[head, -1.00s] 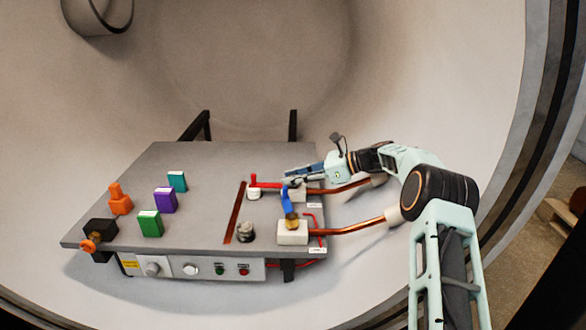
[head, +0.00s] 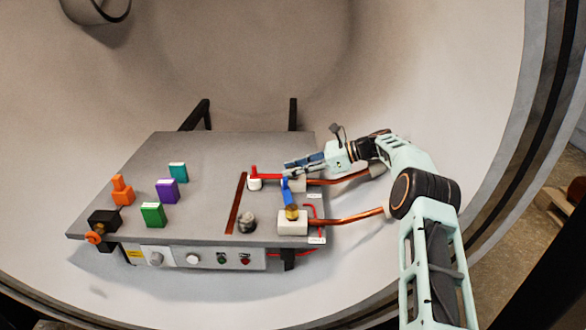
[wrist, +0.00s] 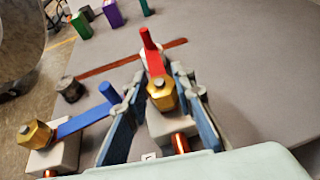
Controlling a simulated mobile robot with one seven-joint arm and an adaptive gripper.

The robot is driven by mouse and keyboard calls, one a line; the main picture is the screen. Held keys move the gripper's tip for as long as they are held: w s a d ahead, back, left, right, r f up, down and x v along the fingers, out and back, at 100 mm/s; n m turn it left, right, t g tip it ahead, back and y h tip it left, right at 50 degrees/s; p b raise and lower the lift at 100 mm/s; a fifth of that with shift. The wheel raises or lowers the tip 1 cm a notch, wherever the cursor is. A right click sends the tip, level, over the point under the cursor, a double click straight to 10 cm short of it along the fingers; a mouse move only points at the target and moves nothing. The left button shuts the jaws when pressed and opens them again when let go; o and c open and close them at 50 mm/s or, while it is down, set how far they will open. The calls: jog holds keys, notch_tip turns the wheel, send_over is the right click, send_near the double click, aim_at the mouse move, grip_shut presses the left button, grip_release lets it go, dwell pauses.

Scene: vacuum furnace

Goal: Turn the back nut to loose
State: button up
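The back nut (wrist: 161,93) is a brass hex nut on the back white block (wrist: 171,124). A red lever (wrist: 150,52) extends from it, away from my gripper. My gripper (wrist: 157,83) is open, with one finger on each side of the nut and visible gaps to it. In the head view my gripper (head: 288,166) is over the back block (head: 296,186) and hides the back nut; the red lever (head: 272,178) shows left of it. The front nut (head: 291,212), also brass, has a blue lever (head: 287,191) and sits on the front block (head: 293,226).
Copper pipes (head: 345,220) run right from the blocks. Green (head: 153,215), purple (head: 167,190) and teal (head: 178,172) blocks and an orange piece (head: 122,191) stand at the left of the grey table (head: 210,150). A dark-grey knob (head: 247,222) stands near the front block.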

jog(key=o, duration=0.4)
jog(key=shift+f, duration=0.15)
notch_tip(320, 180, up, 10)
jog(key=shift+r, duration=0.1)
dwell(0.3)
